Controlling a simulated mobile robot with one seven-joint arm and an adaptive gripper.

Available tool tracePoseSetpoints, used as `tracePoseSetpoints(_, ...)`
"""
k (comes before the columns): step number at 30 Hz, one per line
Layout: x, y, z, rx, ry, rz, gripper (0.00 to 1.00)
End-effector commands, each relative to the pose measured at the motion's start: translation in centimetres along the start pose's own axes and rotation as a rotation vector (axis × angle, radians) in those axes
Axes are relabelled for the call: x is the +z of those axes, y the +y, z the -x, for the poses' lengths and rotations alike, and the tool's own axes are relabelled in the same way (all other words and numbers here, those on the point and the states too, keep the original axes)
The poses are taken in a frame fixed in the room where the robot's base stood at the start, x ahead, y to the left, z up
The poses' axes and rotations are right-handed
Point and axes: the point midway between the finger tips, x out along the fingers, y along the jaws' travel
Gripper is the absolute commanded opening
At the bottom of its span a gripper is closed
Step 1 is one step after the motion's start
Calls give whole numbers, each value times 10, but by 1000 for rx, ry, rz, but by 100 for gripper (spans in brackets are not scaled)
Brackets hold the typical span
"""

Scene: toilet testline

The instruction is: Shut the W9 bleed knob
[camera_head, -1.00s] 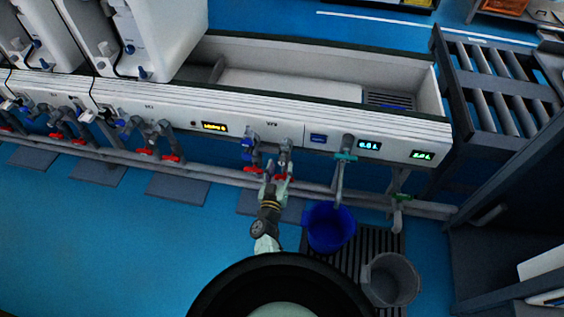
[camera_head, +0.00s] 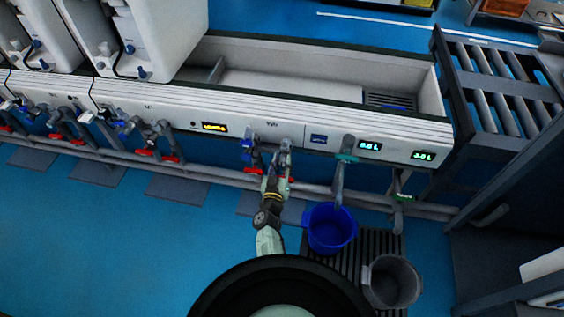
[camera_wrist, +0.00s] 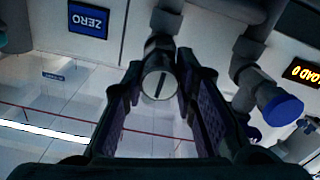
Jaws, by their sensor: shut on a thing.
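In the wrist view a round pale knob (camera_wrist: 157,83) with a dark slot across its face sits at the end of a grey fitting on the white panel. I take it for the W9 bleed knob. My gripper (camera_wrist: 160,76) has one finger on each side of it and is shut on it. In the head view my gripper (camera_head: 281,158) reaches the right-hand pipe of the station under a small panel label (camera_head: 271,124), too small to read surely. There the gripper hides the knob.
A blue-capped fitting (camera_wrist: 283,110) is close beside my gripper. A red handle (camera_head: 255,170) is just to its left in the head view. A blue bucket (camera_head: 330,229) and a grey bucket (camera_head: 392,281) stand on the floor to the right. The blue floor at left is open.

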Motion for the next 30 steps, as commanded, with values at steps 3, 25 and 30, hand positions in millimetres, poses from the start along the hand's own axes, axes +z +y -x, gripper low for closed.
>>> tracePoseSetpoints(3,0,0,0,0,0,0,11)
tracePoseSetpoints(25,0,1,0,1,-1,-169,0)
tracePoseSetpoints(30,1,2,0,2,-1,-316,0)
